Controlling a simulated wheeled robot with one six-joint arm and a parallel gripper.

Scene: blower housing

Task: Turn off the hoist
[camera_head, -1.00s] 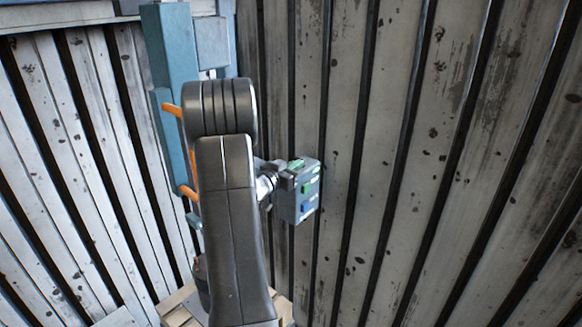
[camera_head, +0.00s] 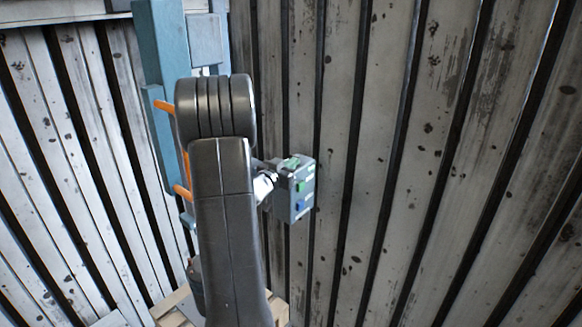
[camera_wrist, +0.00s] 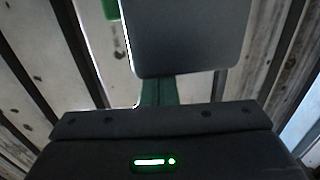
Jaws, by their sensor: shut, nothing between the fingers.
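In the head view my arm hides most of the gripper.
A blue post (camera_head: 160,50) with orange handles (camera_head: 183,191) stands behind my arm on the left. A wooden pallet or crate (camera_head: 174,303) lies low behind the arm. Ribbed metal walls (camera_head: 440,150) close in the back and left; the space right of the box looks clear.

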